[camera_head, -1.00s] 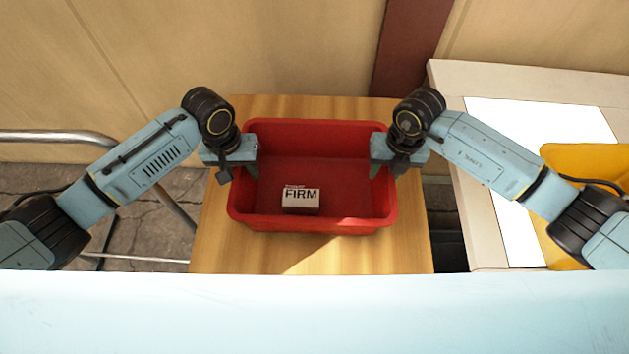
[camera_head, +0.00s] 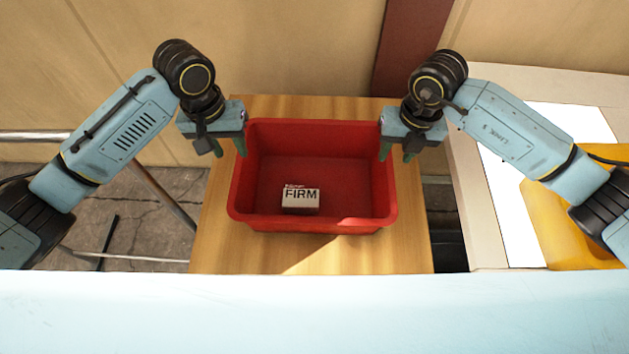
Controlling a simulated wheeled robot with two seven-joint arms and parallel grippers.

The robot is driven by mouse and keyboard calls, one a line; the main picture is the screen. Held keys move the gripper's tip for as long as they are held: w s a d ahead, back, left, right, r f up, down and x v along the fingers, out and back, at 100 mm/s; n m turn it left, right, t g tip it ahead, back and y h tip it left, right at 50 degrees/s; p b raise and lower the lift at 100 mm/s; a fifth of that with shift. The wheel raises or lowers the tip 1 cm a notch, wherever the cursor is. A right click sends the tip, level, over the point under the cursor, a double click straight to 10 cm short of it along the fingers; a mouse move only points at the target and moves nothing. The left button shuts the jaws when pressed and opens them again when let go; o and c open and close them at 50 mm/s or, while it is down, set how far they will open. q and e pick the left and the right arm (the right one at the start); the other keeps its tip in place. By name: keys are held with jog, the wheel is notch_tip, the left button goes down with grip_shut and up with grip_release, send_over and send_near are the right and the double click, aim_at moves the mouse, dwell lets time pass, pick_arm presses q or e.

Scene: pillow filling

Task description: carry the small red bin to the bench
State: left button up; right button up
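The small red bin (camera_head: 312,226) sits on a wooden-topped table in the middle of the head view. A small box labelled FIRM (camera_head: 300,199) lies inside it, near its front wall. My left gripper (camera_head: 229,149) is at the bin's left rim, fingers apart and nothing between them. My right gripper (camera_head: 396,152) is at the right rim, also with its fingers apart and empty. Which surface is the bench is not clear from this view.
The wooden tabletop (camera_head: 350,256) has bare room in front of the bin. A cream table (camera_head: 468,200) with a white panel stands at the right, with a yellow bin (camera_head: 560,235) partly behind my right arm. Metal tubing (camera_head: 165,195) stands at the left. A wall is behind.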

jog(key=shift+d+r, duration=0.2)
jog(key=shift+r, duration=2.1)
